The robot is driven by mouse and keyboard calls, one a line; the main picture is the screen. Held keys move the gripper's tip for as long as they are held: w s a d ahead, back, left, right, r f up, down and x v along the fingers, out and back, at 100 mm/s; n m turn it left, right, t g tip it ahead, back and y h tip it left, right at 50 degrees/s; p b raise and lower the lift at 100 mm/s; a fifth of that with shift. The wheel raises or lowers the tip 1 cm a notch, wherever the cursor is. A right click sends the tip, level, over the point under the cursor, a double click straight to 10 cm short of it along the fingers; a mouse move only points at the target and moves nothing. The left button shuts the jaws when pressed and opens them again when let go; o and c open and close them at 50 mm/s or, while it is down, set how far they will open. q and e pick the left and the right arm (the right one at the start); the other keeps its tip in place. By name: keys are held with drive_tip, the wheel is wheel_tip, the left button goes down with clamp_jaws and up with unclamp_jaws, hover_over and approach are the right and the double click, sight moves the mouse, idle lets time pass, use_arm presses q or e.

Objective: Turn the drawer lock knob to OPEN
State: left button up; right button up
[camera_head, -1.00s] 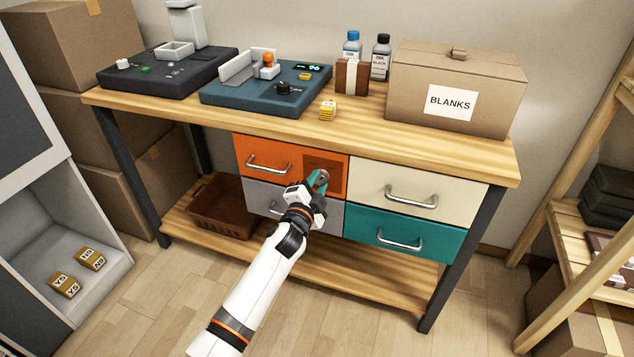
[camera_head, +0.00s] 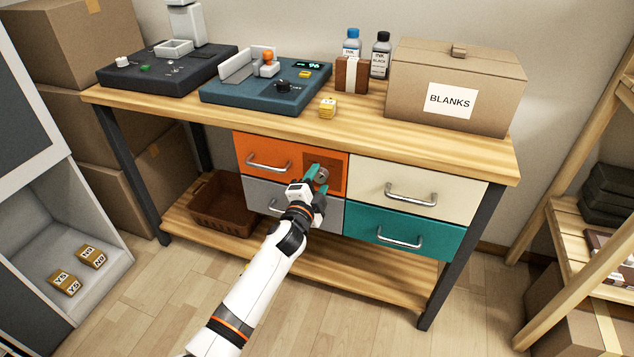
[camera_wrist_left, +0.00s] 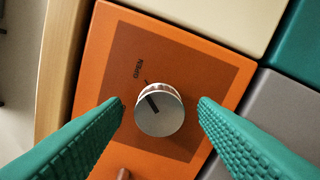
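The lock knob (camera_wrist_left: 159,110) is a round silver dial with a dark pointer line, on a brown square plate (camera_wrist_left: 190,62) of the orange drawer (camera_head: 262,152). The pointer is slanted toward the upper left in the left wrist view. My left gripper (camera_head: 319,180) is at the drawer front, its teal fingers open on both sides of the knob, with gaps between fingers and knob. It also shows in the left wrist view (camera_wrist_left: 160,104). My right gripper is not in view.
A cream drawer (camera_head: 440,186) is to the right, a grey drawer (camera_head: 256,193) below and a teal drawer (camera_head: 375,234) at the lower right, all shut with bar handles. The wooden bench top (camera_head: 290,122) overhangs them. A brown basket (camera_head: 222,210) stands on the lower shelf.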

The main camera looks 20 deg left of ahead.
use_arm(q)
drive_tip(key=shift+s, duration=0.2)
drive_tip(key=s+p, duration=0.1)
drive_tip(key=s, duration=1)
drive_tip(key=shift+s+a+p, duration=0.2)
drive_tip(key=shift+s+p, duration=0.1)
drive_tip(key=shift+p, duration=0.1)
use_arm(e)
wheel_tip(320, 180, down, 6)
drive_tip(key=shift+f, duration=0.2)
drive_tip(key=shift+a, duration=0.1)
